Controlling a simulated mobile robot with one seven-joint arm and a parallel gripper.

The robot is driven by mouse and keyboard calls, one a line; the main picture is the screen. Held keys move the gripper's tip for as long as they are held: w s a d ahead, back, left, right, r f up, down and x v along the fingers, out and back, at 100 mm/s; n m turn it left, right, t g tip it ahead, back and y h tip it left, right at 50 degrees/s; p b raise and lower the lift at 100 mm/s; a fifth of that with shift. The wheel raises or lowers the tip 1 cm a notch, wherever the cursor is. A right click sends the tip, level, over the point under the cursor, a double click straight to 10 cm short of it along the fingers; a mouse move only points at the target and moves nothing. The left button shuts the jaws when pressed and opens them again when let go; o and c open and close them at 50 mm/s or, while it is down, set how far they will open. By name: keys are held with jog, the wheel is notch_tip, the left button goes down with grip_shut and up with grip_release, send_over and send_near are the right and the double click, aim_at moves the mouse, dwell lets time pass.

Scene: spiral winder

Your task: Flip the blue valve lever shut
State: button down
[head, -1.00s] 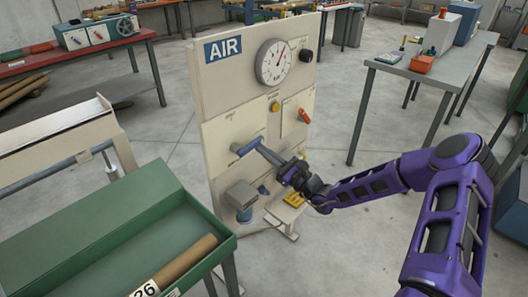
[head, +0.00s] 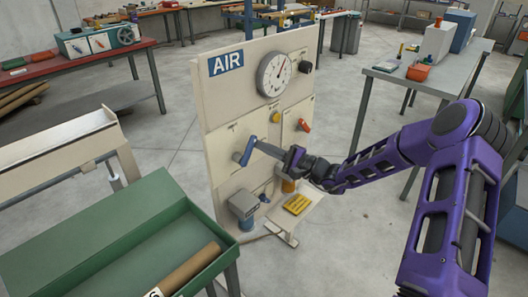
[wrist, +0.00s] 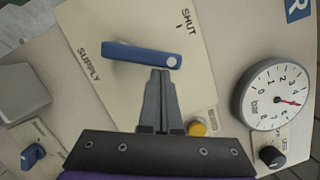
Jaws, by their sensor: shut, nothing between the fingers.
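The blue valve lever (head: 247,151) is on the cream AIR panel and stands tilted but fairly upright in the head view. In the wrist view the lever (wrist: 140,54) lies across the picture, its right end with a silver dot. The word SHUT (wrist: 188,20) and a short tick are printed beyond that end. The word SUPPLY (wrist: 89,65) is on the other side. My gripper (head: 261,146) is shut and empty, its tips beside the lever. In the wrist view its tips (wrist: 161,74) are just below the dotted end; whether they touch it I cannot tell.
A grey box (head: 242,204) sits below the lever. A green tray (head: 110,230) stands at the front left.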

jog(key=n, duration=0.1)
jog(key=s+a+r+n+b, duration=0.1)
jog(key=n, duration=0.1)
jog(key=n+b, duration=0.1)
jog(key=shift+s+a+r+n+g+h, duration=0.25)
jog(key=shift+r+n+g+h, duration=0.05)
jog(key=shift+g, duration=0.1)
jog(key=shift+s+a+r+b, duration=0.15)
jog(key=shift+r+b, duration=0.05)
jog(key=shift+b, duration=0.15)
jog(key=shift+r, duration=0.1)
send_near(252, 143)
jog(key=w+d, duration=0.2)
jog(key=d, duration=0.2)
jog(key=shift+s+d+r, duration=0.1)
jog(key=shift+s+r, duration=0.05)
jog(key=shift+r, duration=0.05)
dwell(0.5)
